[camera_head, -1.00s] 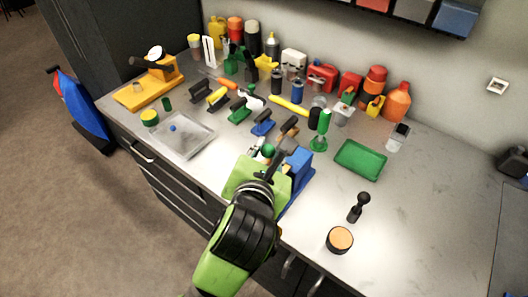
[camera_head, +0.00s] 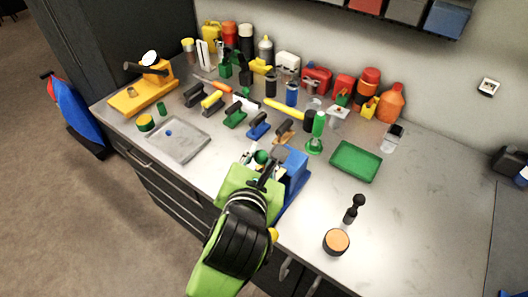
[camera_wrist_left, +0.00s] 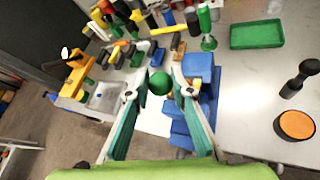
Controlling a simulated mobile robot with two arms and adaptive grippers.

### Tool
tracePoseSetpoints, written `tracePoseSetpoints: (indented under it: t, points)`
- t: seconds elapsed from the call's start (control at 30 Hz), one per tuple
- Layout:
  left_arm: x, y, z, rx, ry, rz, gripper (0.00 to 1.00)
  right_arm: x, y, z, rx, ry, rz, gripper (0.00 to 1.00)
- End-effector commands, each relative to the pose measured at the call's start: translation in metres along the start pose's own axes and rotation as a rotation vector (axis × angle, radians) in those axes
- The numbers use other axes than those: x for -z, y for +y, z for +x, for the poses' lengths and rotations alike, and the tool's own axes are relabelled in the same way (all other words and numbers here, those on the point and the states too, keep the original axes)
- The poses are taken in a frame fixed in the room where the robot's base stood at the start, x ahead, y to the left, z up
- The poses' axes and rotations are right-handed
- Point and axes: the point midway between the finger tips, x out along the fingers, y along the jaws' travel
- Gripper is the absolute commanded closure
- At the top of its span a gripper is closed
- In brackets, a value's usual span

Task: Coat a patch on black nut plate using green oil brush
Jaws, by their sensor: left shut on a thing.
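My left gripper (camera_head: 264,172) reaches over the front of the bench, beside a blue block-shaped fixture (camera_head: 293,165). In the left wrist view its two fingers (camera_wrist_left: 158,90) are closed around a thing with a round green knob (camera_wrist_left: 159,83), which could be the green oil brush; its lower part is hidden. The knob also shows in the head view (camera_head: 261,157). A green-handled tool (camera_head: 317,130) stands upright on a green base behind the blue fixture. I cannot clearly identify the black nut plate. My right gripper is not in view.
Several bottles and brushes crowd the back.

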Motion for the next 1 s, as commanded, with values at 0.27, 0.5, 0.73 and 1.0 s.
tracePoseSetpoints:
  t: [0.27, 0.5, 0.73, 1.0]
  points:
    - [0.004, 0.002, -0.006, 0.001, 0.001, 0.000, 1.00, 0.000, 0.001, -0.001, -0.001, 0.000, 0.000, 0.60]
    - [0.005, 0.003, -0.008, 0.001, 0.001, 0.000, 1.00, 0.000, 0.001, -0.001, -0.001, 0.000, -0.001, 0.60]
    - [0.015, 0.005, -0.018, 0.002, 0.003, 0.000, 1.00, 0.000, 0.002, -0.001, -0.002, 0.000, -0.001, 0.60]
    - [0.019, 0.006, -0.021, 0.001, 0.006, 0.002, 1.00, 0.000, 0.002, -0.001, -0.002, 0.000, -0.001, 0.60]
